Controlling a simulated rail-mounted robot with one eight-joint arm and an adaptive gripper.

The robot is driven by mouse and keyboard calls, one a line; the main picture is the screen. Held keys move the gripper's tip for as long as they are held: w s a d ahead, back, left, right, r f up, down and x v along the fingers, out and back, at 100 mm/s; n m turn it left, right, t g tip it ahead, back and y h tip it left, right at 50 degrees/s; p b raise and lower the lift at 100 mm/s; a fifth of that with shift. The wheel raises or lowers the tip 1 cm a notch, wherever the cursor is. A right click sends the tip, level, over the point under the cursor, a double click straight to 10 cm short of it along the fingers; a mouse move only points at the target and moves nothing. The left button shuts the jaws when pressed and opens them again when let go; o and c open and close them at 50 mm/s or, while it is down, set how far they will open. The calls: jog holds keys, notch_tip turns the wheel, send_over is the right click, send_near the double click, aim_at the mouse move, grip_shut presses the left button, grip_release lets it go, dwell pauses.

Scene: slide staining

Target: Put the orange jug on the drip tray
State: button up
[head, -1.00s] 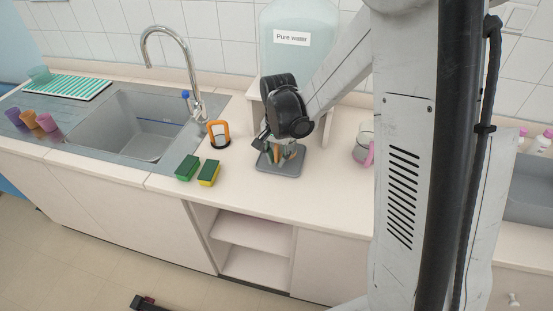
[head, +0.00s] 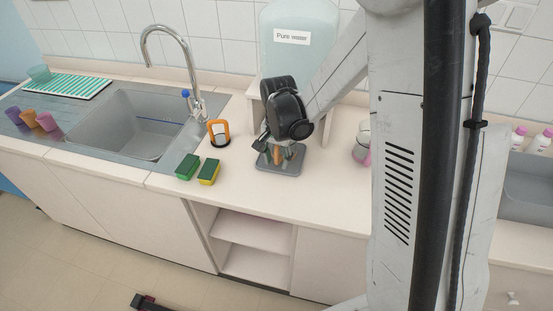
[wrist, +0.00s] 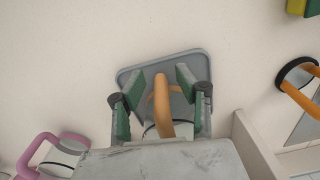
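The orange jug (wrist: 161,108) stands on the grey drip tray (wrist: 203,58). Its curved orange handle shows in the wrist view, while my wrist hides most of its glass body. My gripper (wrist: 160,82) is open, with one green finger on each side of the handle and visible gaps to it. In the head view my gripper (head: 278,150) is low over the drip tray (head: 283,170), and the orange handle (head: 277,156) shows between the fingers.
Another orange-handled vessel (head: 218,132) stands left of the tray. A pink-handled jug (head: 362,148) is to the right. Two sponges (head: 198,170) lie at the front left. The Pure water tank (head: 298,60) on its stand is close behind. Bare counter lies front right.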

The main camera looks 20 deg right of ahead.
jog(key=r, duration=1.2)
jog(key=shift+s+d, duration=0.1)
jog(key=shift+s, duration=0.15)
jog(key=s+r+n+t, duration=0.3)
jog(key=s+r+n, duration=0.1)
jog(key=s, duration=0.6)
jog(key=s+r+n+t, duration=0.4)
jog(key=s, duration=0.6)
jog(key=shift+r, duration=0.2)
jog(key=shift+f, duration=0.1)
notch_tip(320, 180, down, 5)
jog(key=b, duration=0.6)
jog(key=shift+f, duration=0.2)
jog(key=shift+r, duration=0.1)
jog(key=shift+o, duration=0.4)
